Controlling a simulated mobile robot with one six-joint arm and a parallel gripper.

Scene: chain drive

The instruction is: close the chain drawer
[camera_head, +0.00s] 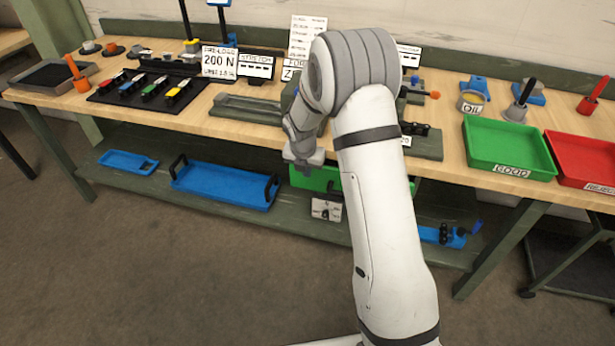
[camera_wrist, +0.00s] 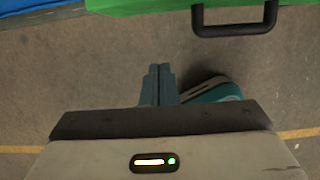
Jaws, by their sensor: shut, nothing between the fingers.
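A green drawer (camera_head: 310,180) shows below the bench top, partly hidden behind my arm and gripper. In the wrist view the drawer (camera_wrist: 150,6) runs along the top edge, with a black bar handle (camera_wrist: 236,28) on its front at the upper right. How far it stands out cannot be told. My gripper (camera_head: 303,158) is in front of the bench, near the drawer in the head view. In the wrist view its fingers (camera_wrist: 159,72) are together and empty, below and left of the handle in the picture, apart from it. Any chain inside the drawer is hidden.
Blue trays (camera_head: 225,187) lie on the lower shelf to the left. A small pale block (camera_head: 326,208) is below the green drawer. The bench top (camera_head: 225,125) holds tools, signs, a green tray (camera_head: 508,145) and a red tray (camera_head: 585,160).

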